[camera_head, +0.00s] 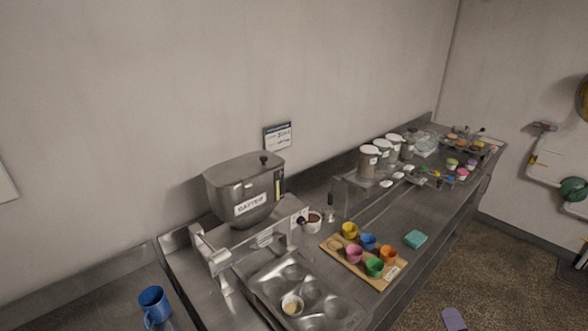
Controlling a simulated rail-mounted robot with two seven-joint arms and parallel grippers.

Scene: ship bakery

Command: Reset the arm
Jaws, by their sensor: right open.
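Neither of my grippers and no part of my arms can be made out in the head view. The steel counter (345,228) runs along the wall from the lower left to the far right. On it stands a steel batter hopper (222,190) labelled "BATTER" on a metal stand. A muffin tin (262,285) lies in front of the hopper, with a pale-filled cup (292,305) in one hollow.
A wooden board (333,250) holds several coloured cups. A teal block (415,239) lies right of it. A blue mug (154,303) stands at lower left. Lidded canisters (369,162) stand on a rack farther back. A purple item (454,319) lies on the floor.

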